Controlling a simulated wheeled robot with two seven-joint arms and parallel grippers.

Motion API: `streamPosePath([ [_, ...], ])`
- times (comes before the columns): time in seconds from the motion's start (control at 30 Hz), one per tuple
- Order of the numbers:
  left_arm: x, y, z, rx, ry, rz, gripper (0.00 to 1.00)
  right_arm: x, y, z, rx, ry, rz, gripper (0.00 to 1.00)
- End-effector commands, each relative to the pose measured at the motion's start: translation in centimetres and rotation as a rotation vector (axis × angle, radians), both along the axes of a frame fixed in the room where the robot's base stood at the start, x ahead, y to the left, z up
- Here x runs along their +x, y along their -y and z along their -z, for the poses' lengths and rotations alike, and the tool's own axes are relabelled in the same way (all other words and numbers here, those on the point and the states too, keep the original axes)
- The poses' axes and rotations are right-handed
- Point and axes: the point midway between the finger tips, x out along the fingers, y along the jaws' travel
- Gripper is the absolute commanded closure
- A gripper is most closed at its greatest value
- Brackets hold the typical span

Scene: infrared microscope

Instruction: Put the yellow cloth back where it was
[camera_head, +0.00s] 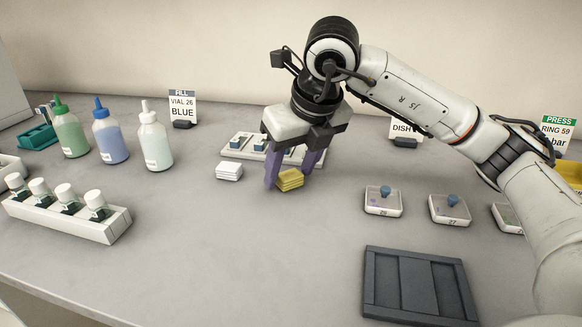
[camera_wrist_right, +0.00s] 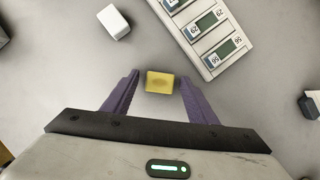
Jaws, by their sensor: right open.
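The yellow cloth (camera_head: 290,180) is a small folded stack lying on the grey table, right of a white folded stack. It also shows in the right wrist view (camera_wrist_right: 160,82), near the tips of the fingers. My right gripper (camera_head: 290,172) points down over the cloth with its purple fingers apart. In the right wrist view the open fingers (camera_wrist_right: 158,88) stand to the left and right of the cloth, with a gap on each side. My left gripper is not in view.
A white folded stack (camera_head: 229,171) lies left of the cloth. A labelled white rack (camera_head: 244,142) is behind. Dishes with blue knobs (camera_head: 383,204) stand to the right, and a dark grey tray (camera_head: 415,250) in front. Bottles (camera_head: 110,140) and a vial rack (camera_head: 70,222) stand left.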

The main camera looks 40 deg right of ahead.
Motion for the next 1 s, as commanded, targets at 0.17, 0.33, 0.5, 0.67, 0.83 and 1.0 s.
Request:
streamPosePath([
  [0.17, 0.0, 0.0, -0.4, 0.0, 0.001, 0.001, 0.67, -0.1, 0.0, -0.7, 0.001, 0.002, 0.0, 0.47],
  [0.33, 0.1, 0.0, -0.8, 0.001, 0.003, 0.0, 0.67, -1.2, -0.2, -3.4, 0.0, 0.005, -0.004, 0.47],
  [0.5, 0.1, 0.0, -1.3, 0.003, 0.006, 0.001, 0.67, -2.7, -0.3, -7.0, 0.001, 0.006, -0.002, 0.47],
  [0.67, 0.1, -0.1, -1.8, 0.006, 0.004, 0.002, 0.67, -3.9, -0.3, -9.8, 0.0, 0.005, 0.0, 0.47],
  [0.83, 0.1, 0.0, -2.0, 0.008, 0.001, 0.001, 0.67, -4.5, -0.4, -11.1, -0.001, 0.002, -0.001, 0.47],
  [1.0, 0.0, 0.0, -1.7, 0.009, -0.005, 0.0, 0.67, -4.7, -0.4, -11.3, 0.0, -0.001, -0.001, 0.47],
])
